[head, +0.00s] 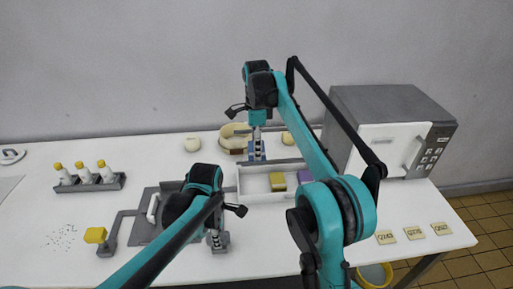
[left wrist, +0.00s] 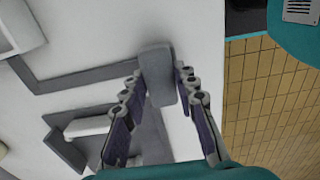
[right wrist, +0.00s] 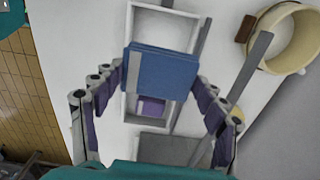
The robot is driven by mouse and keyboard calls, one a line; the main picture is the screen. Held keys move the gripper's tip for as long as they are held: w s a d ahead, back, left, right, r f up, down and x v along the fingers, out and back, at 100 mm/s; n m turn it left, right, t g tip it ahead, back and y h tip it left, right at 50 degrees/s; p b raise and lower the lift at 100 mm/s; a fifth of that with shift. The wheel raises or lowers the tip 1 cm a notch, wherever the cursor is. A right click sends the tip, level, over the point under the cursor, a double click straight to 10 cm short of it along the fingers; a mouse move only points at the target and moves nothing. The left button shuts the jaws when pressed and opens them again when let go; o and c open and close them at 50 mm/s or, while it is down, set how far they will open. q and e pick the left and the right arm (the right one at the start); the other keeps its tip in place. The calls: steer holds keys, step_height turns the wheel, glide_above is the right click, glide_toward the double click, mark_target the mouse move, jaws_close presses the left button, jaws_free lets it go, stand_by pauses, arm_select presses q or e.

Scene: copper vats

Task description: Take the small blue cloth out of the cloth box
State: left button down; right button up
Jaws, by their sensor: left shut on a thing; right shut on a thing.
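The small blue cloth (right wrist: 160,70) is a flat blue square between the fingertips of my right gripper (right wrist: 160,80). In the head view the blue cloth (head: 250,153) shows at the tips of that gripper, near the back edge of the white cloth box (head: 245,184). The box (right wrist: 190,30) lies below the cloth in the right wrist view, partly hidden by it. A yellow cloth (head: 277,181) and a purple cloth (head: 304,176) lie in the box. My left gripper (left wrist: 160,78) is shut on a grey block (left wrist: 157,70), low at the table's front.
A cream bowl (head: 235,132) stands behind the box. A microwave (head: 395,140) stands at right. Labelled tiles (head: 414,233) lie at front right. A bucket (head: 375,274) is below.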

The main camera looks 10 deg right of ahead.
steer(key=s+r, duration=0.3)
steer(key=s, duration=1.3)
